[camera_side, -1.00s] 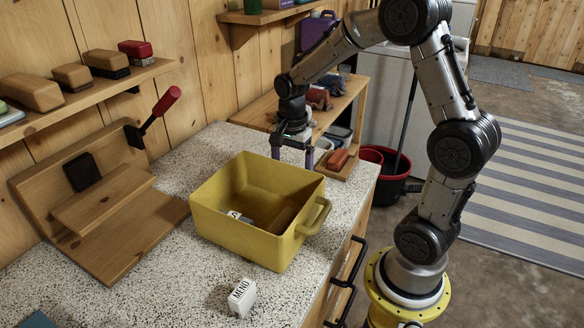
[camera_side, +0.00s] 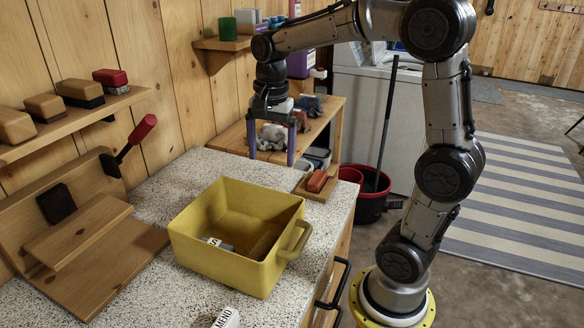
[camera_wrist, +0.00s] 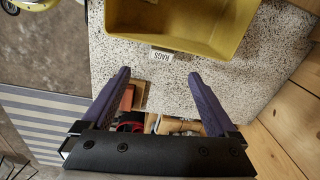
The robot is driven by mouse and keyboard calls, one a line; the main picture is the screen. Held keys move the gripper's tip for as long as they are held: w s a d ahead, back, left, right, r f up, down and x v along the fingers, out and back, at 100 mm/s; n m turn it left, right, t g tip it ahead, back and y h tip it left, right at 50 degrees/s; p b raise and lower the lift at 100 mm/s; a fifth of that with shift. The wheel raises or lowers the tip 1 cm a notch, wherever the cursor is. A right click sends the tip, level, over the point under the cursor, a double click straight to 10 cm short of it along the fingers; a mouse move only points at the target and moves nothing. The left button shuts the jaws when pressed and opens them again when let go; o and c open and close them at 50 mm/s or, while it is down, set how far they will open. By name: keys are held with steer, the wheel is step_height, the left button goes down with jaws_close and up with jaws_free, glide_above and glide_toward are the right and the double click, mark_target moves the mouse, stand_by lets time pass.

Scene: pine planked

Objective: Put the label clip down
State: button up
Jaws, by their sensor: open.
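A clip labelled RAGS (camera_wrist: 162,55) shows in the wrist view against the outside of the yellow bin (camera_wrist: 180,42), just beyond my fingertips. I cannot tell whether it hangs on the bin or rests on the counter. In the side view the bin (camera_side: 225,262) hides that spot. My gripper (camera_side: 271,160) is open and empty, pointing down behind the bin's far side and apart from it. Its two purple fingers also show spread wide in the wrist view (camera_wrist: 158,74). A white clip reading MENU (camera_side: 227,318) is on the counter in front.
A wooden stand with a red-handled lever (camera_side: 143,128) is at left. The speckled counter (camera_side: 180,190) is clear left of the bin.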

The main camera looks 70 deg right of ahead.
steer(key=s+a+n+t, duration=0.2)
steer(key=s+a+n, duration=0.3)
steer(key=s+n, duration=0.2)
steer(key=s+a+n+t, duration=0.3)
steer(key=s+a+n, duration=0.1)
steer(key=s+n, duration=0.4)
steer(key=shift+a+f+n, duration=0.25)
steer(key=shift+a+n, duration=0.1)
steer(key=shift+n, duration=0.35)
